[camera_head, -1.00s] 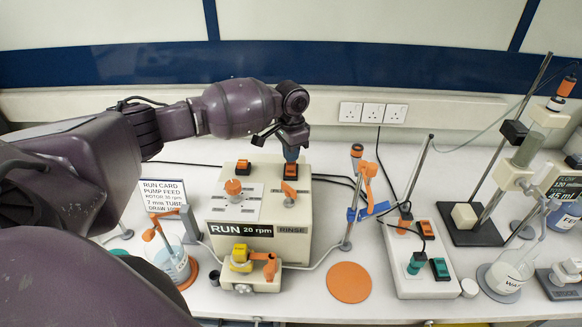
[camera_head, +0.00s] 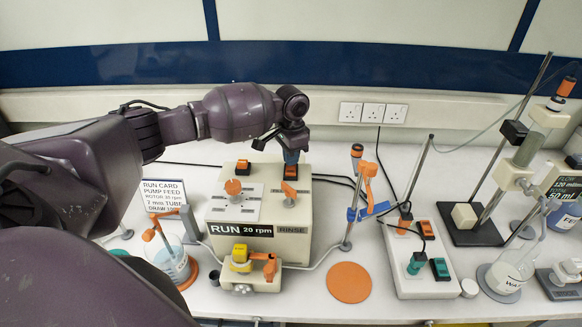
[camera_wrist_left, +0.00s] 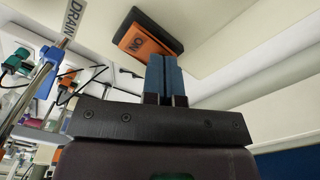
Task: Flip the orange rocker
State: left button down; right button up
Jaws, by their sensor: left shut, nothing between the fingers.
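The orange rocker (camera_head: 290,173) sits in a black frame on the top right of the cream pump box (camera_head: 300,247). In the left wrist view the rocker (camera_wrist_left: 146,45) is marked ON. My left gripper (camera_head: 291,160) is shut and empty, with its blue fingertips just at the back of the rocker in the head view. In the wrist view the fingertips (camera_wrist_left: 164,60) are at the rocker's near edge; I cannot tell whether they touch it. The fingers partly cover the rocker in the head view. My right gripper is not in view.
A clamp stand (camera_head: 349,220) and a switch panel (camera_head: 421,262) stand to the right. An orange disc (camera_head: 349,282) lies in front. A beaker (camera_head: 172,263) stands at left.

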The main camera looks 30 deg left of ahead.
pick_arm(q)
jog(key=shift+s+f, duration=0.1)
jog(key=shift+f, duration=0.15)
jog(key=shift+r+p, duration=1.25)
jog(key=shift+r, duration=2.3)
